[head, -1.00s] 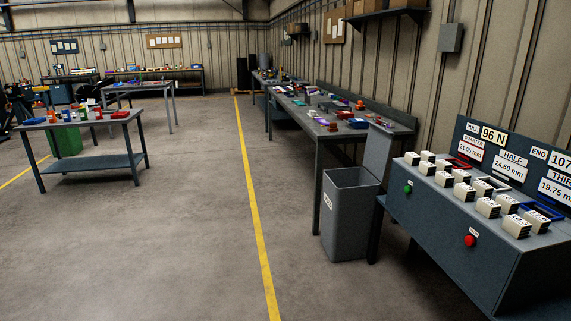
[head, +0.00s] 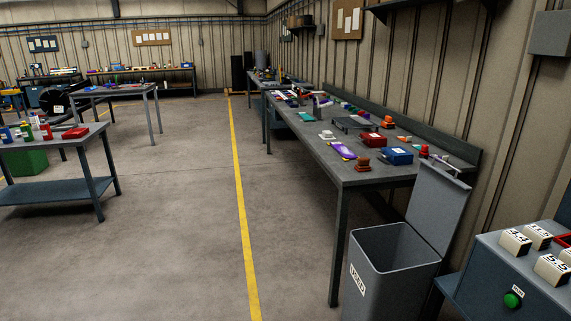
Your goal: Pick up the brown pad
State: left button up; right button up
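I cannot make out a clear brown pad. A small orange-brown object (head: 363,164) sits near the front end of the long grey workbench (head: 345,177) along the right wall; it is too small to tell whether it is the pad. Beside it lie a purple flat item (head: 342,150), a blue box (head: 398,156) and a red box (head: 373,140). Neither of my grippers is in view.
A grey bin (head: 390,262) with a raised lid (head: 437,205) stands before the bench end. A machine with a green button (head: 512,300) and white blocks is at lower right. A table (head: 90,136) stands at left. The floor (head: 170,230) between is clear.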

aim_at(363, 165)
jog(key=i+z, duration=0.1)
jog(key=i, duration=1.05)
jog(key=i+j, duration=0.25)
jog(key=i, duration=0.95)
jog(key=l+z, duration=0.05)
